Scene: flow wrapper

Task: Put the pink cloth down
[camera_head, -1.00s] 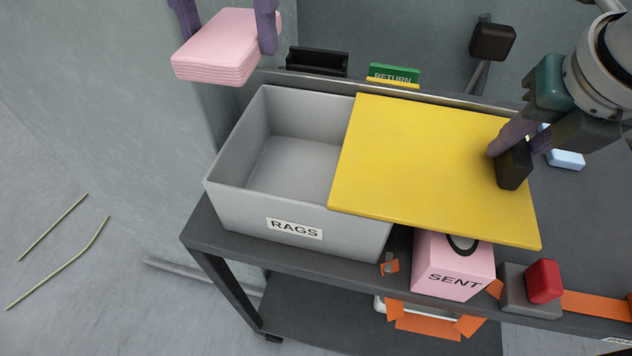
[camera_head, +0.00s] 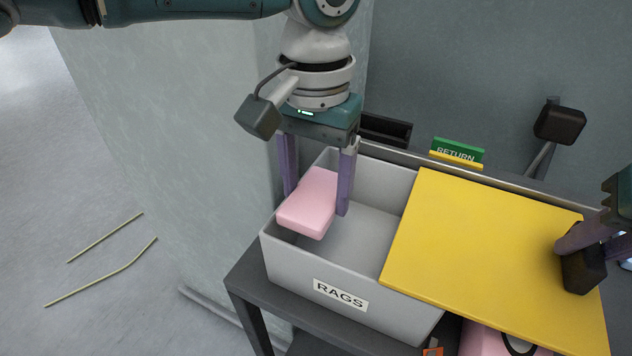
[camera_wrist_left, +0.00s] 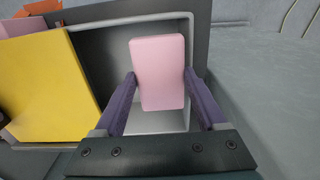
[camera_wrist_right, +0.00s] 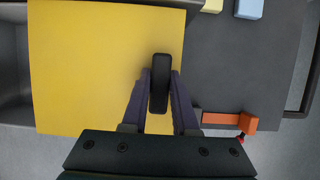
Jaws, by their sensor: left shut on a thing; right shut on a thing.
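The pink cloth (camera_head: 309,205) is a folded block between the purple fingers of my left gripper (camera_head: 316,190), which is shut on it. It is at the mouth of the grey RAGS bin (camera_head: 285,258), at the bin's left end; I cannot tell whether it touches the floor. In the left wrist view the cloth (camera_wrist_left: 158,72) lies within the bin's outline. My right gripper (camera_head: 582,262) is shut on the black handle of the yellow lid (camera_head: 480,250). In the right wrist view the handle (camera_wrist_right: 160,84) stands between its fingers.
The yellow lid covers the bin's right side and juts over the cart, with the left part open. A green RETURN sign (camera_head: 458,150) and a black tray (camera_head: 386,131) stand behind. A pink SENT box (camera_head: 490,342) is below the lid. A dark post-mounted box (camera_head: 559,124) stands at back right.

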